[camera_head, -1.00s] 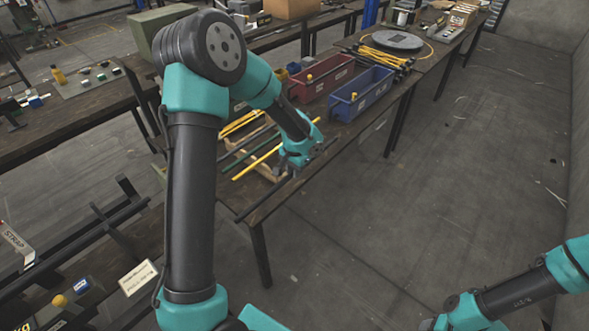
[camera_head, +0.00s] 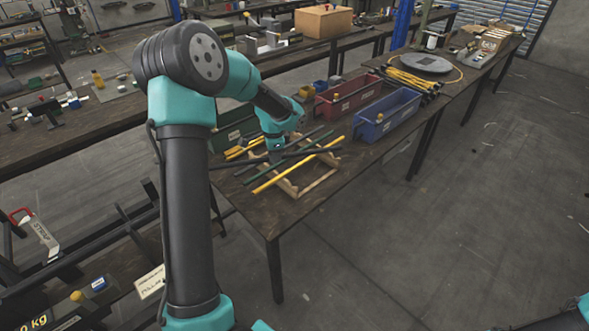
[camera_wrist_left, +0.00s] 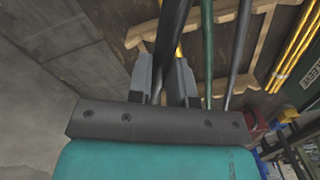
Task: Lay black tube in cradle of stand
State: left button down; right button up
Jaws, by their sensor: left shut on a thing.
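My left gripper (camera_head: 276,154) is low over the wooden stand (camera_head: 318,184) on the dark bench. It is shut on a black tube (camera_head: 318,151), which runs roughly sideways in the head view. In the left wrist view the black tube (camera_wrist_left: 174,32) stands between the two fingers (camera_wrist_left: 163,85). A yellow tube (camera_head: 300,165) lies across the stand, and green and dark tubes lie alongside. In the left wrist view the green tube (camera_wrist_left: 207,45) is beside the held tube, over the notched wood. I cannot tell whether the held tube touches the stand. My right gripper is out of view.
A blue bin (camera_head: 387,115) and a red bin (camera_head: 346,97) stand behind the stand. A green box (camera_head: 232,133) with yellow tubes in front is at the left. The bench's front edge lies near the stand, with open floor beyond.

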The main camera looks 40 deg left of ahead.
pick_arm(q)
jog(key=s+a+r+m, duration=0.3)
jog(key=a+r, duration=0.1)
jog(key=a, duration=0.3)
jog(key=shift+a+r, duration=0.2)
jog(key=shift+a, duration=0.05)
